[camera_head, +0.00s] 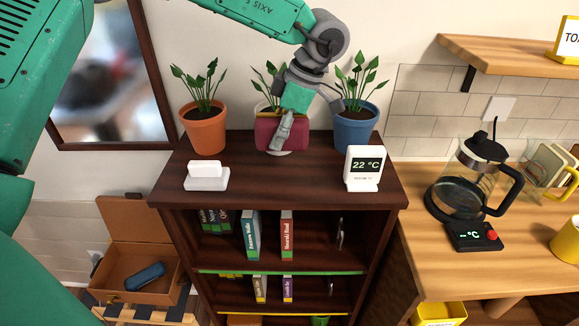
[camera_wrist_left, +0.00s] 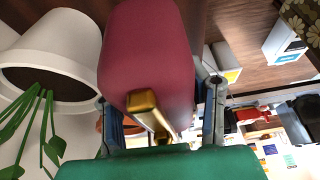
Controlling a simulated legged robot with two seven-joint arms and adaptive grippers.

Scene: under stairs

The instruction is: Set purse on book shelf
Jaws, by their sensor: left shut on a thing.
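The dark red purse (camera_head: 264,134) with a gold clasp is at the top of the dark brown book shelf (camera_head: 226,160), between two potted plants. My left gripper (camera_head: 284,132) reaches down from above and is shut on the purse. In the left wrist view the purse (camera_wrist_left: 147,50) fills the middle, with gripper fingers (camera_wrist_left: 160,100) on either side. I cannot tell whether its underside touches the shelf top. My right gripper is not in view.
An orange pot (camera_head: 204,130) stands left of the purse and a blue pot (camera_head: 355,130) right, with a white pot (camera_head: 263,107) behind.

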